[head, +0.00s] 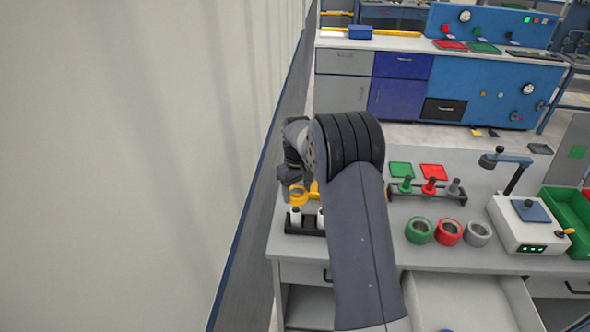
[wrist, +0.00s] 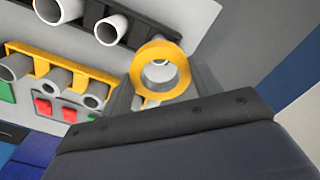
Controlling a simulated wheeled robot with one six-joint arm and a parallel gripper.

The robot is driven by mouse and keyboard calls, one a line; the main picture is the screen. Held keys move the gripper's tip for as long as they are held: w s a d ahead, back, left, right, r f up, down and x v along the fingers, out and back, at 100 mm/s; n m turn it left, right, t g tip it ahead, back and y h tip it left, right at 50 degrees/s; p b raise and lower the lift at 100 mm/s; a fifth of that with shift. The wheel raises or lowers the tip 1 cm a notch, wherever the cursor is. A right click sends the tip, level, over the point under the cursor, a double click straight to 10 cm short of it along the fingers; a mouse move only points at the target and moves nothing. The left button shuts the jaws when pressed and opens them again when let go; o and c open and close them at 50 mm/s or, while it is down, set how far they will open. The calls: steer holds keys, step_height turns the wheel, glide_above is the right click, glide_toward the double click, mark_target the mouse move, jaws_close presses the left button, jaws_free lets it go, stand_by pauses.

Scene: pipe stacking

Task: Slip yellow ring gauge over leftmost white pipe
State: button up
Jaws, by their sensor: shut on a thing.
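My gripper (head: 297,186) is shut on the yellow ring gauge (head: 299,199), which shows large in the wrist view (wrist: 139,72) with its hole open and empty. In the head view the ring appears just above the leftmost white pipe (head: 296,216), which stands upright in a black rack (head: 305,230). A second white pipe (head: 320,218) is beside it, partly covered by my arm. In the wrist view white pipes (wrist: 108,30) stand in the dark rack (wrist: 88,14), apart from the ring. The rest of the rack is hidden in the head view.
A yellow rack (wrist: 75,75) with grey pipes stands near. A rack (head: 428,196) with green, red and grey pieces is to the right. Green (head: 419,231), red (head: 449,232) and grey (head: 478,234) rings lie in front of it. A wall (head: 150,150) rises at left.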

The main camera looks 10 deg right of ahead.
mark_target(296, 210)
steer(key=shift+n, duration=0.3)
steer(key=shift+w+f+b, duration=0.25)
steer(key=shift+f+b, duration=0.45)
steer(key=shift+f, duration=0.3)
steer(key=shift+w+f+b, duration=0.2)
steer(key=shift+f+b, duration=0.5)
steer(key=shift+f, duration=0.25)
steer(key=shift+w+f+b, duration=0.25)
steer(key=shift+f+b, duration=0.45)
steer(key=shift+f, duration=0.3)
steer(key=shift+f+b, duration=0.7)
steer(key=shift+f, duration=0.35)
stand_by(0.5)
steer(key=o, duration=1.1)
steer(key=shift+o, duration=0.2)
steer(key=shift+r, duration=0.1)
step_height(296, 210, up, 11)
steer(key=b, duration=0.1)
steer(key=shift+f, duration=0.2)
